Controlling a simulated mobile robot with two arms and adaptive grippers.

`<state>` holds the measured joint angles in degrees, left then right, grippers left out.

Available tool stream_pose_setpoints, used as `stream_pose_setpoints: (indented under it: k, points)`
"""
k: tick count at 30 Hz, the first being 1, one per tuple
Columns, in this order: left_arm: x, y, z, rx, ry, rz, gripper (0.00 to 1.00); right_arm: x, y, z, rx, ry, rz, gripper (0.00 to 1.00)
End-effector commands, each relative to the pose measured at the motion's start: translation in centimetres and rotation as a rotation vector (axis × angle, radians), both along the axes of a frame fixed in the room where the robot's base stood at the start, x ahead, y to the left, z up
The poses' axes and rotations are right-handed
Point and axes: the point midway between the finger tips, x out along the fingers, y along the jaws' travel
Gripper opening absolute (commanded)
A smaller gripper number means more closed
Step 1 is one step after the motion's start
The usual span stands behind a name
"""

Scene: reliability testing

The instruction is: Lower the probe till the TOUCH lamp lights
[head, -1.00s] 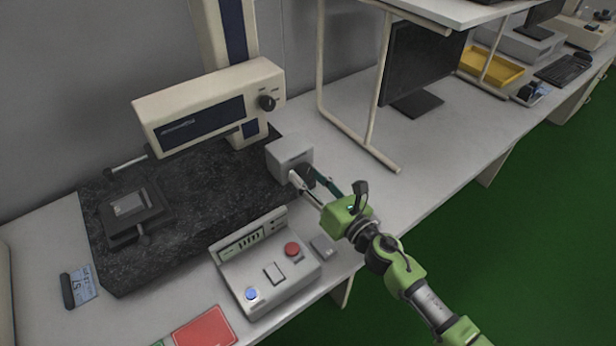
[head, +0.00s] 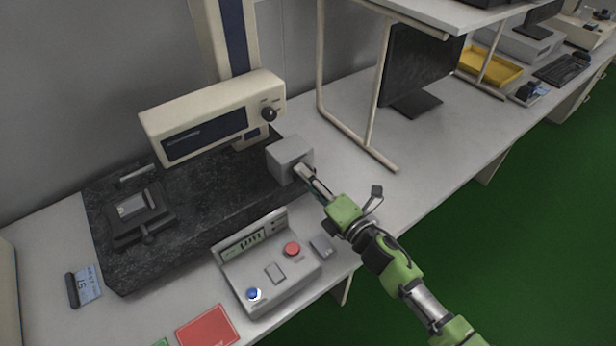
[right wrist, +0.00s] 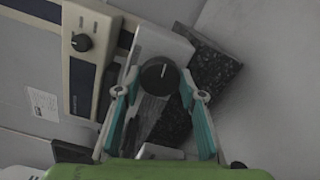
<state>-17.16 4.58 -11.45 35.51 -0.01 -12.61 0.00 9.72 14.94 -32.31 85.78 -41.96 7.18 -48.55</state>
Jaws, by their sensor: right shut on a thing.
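A beige measuring head (head: 212,118) rides on a column above a black granite base. A short grey rod (head: 136,174), likely the probe, shows at its lower left, near a dark fixture (head: 140,218) with a pale block (head: 131,206). Whether they touch cannot be told. A console (head: 268,270) has a display (head: 246,243); which light is the TOUCH lamp cannot be told.
The console carries a red button (head: 292,249) and a blue button (head: 253,294). A red booklet (head: 208,328) lies at the front edge. A shelf frame (head: 370,130) and a monitor (head: 420,65) stand to the right.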

Motion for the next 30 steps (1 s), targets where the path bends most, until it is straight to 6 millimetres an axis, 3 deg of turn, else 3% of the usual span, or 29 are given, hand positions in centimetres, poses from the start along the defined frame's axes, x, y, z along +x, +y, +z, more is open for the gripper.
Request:
stream_pose_setpoints:
  k: [15, 30]
  points:
    - [0.0, 0.0, 1.4, 0.0, 0.0, 0.0, 0.44, 0.0, -0.1, 0.0, 0.336, 0.246, -0.003, 0.15]
    - [0.0, 0.0, 1.7, 0.0, 0.0, 0.0, 0.44, 0.0, -0.1, -0.1, 0.444, 0.323, -0.001, 0.15]
